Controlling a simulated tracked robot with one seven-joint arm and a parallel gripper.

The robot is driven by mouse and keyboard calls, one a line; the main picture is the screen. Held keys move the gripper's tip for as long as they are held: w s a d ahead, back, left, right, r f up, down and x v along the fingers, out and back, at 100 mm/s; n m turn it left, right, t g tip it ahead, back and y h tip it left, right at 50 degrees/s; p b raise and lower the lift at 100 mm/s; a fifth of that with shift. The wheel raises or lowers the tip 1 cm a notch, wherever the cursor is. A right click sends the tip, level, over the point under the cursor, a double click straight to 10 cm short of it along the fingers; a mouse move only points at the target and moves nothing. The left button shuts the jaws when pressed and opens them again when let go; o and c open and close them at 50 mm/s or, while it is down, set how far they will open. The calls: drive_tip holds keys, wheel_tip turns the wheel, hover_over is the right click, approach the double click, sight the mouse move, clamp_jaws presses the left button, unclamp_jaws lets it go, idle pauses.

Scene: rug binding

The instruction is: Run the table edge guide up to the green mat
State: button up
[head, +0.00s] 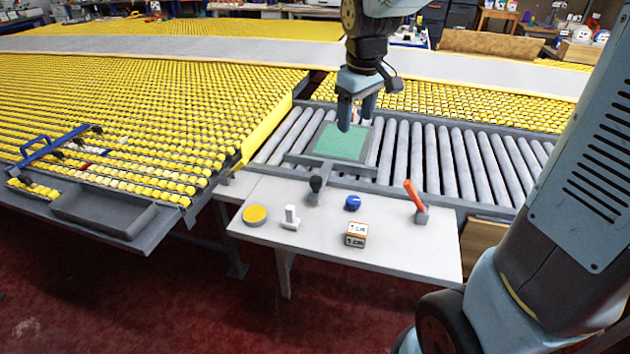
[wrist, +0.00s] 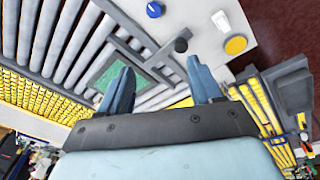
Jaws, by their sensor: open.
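The green mat (head: 342,142) lies on the grey roller bed, with a grey border around it. What looks like the table edge guide (head: 335,169) is a grey bar along the mat's near side, with a black-knobbed handle (head: 316,185) reaching over the white table. A narrow grey strip shows between bar and green surface; I cannot tell whether bar and mat touch. My gripper (head: 356,116) is open and empty above the mat's far part. In the wrist view, the fingers (wrist: 160,86) partly hide the mat (wrist: 106,78); the guide's bar (wrist: 139,61) lies beyond them.
The white table (head: 330,237) holds a yellow disc (head: 255,215), a white block (head: 291,218), a blue knob (head: 353,202), a labelled box (head: 356,235) and an orange-handled tool (head: 414,198). A yellow-studded table (head: 170,110) stands left. Bare rollers (head: 455,160) extend right.

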sight(315, 178)
drive_tip(key=w+a+f+n+g, duration=0.2)
drive_tip(key=w+a+f+n, duration=0.2)
drive_tip(key=w+a+f, duration=0.5)
drive_tip(key=f, duration=0.5)
drive_tip(key=s+f, duration=0.1)
drive_tip(key=f, duration=0.3)
drive_tip(key=s+f, duration=0.1)
drive_tip(key=f, duration=0.4)
drive_tip(key=shift+d+f, duration=0.35)
clamp_jaws()
